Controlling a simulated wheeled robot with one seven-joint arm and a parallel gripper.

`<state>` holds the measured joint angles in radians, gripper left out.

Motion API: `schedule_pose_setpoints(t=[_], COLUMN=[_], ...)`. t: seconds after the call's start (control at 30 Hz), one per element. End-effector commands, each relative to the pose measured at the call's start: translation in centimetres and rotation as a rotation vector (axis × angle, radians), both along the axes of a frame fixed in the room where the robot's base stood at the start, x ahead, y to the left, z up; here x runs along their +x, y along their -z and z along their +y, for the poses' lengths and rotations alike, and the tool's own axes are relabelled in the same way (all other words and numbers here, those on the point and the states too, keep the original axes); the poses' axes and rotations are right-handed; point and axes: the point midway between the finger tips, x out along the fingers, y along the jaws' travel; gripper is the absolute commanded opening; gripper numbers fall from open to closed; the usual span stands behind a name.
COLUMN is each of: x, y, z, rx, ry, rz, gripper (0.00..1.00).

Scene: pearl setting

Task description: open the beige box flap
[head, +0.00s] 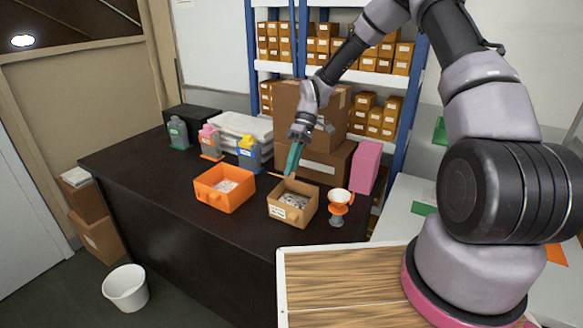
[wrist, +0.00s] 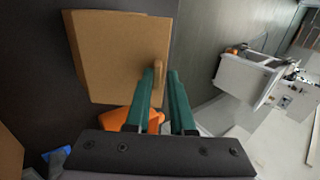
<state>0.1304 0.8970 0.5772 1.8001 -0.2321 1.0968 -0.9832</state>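The small beige cardboard box (head: 279,212) stands on the dark table. It has a white label on its front, and pale, dark-marked contents show inside. In the wrist view, broad plain tan cardboard panels (wrist: 115,55) fill the upper left, with a narrow raised tan edge close to the fingertips. My gripper (head: 290,175) points down at the box's back left edge. In the wrist view its two teal fingers (wrist: 164,72) stand a little apart, with a narrow gap. I cannot tell whether the tips touch the cardboard.
An orange bin (head: 222,202) stands just left of the box, and an orange-and-white cup-like object (head: 340,205) just right. Large cardboard boxes (head: 325,165) and a pink box (head: 366,168) stand behind. Bottles (head: 248,155) stand at the back left. The table's front left is clear.

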Motion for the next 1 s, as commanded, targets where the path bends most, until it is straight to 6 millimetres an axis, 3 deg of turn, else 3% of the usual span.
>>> schedule_pose_setpoints(t=[0.4, 1.0], x=[0.1, 2.4], y=[-0.2, -3.4], z=[-0.1, -1.5], rx=[0.0, 0.0], ry=[0.0, 0.001], rz=[0.0, -0.001], gripper=[0.42, 0.42])
